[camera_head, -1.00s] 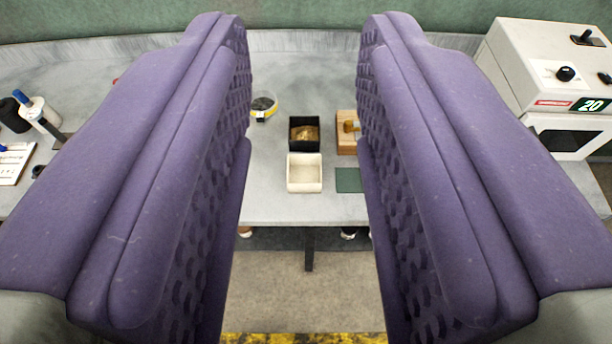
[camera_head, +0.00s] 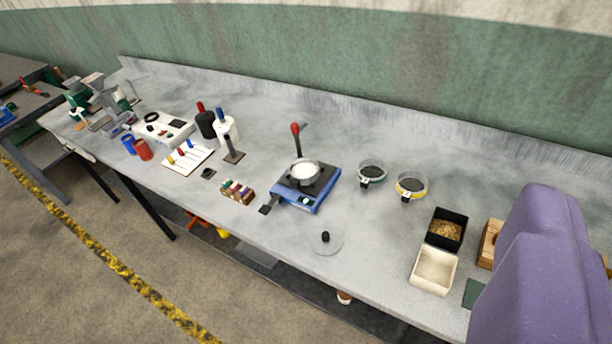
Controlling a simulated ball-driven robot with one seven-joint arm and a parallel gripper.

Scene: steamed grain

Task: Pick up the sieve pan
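Two low round pans that look like sieves stand side by side on the grey bench, right of centre. One has a dark inside and a pale rim with a green band (camera_head: 372,174); the other has a yellow band (camera_head: 411,186). I cannot tell which one the task names. Of my gripper (camera_head: 545,265), only one purple padded finger shows, at the lower right. It is to the right of both pans and apart from them in the picture. The other finger is not in view.
A blue hot plate (camera_head: 307,192) with a round white-filled dish stands left of the pans. A glass lid (camera_head: 326,242) lies in front. A black grain box (camera_head: 446,229) and a cream tray (camera_head: 434,270) are near the finger. The bench behind the pans is clear.

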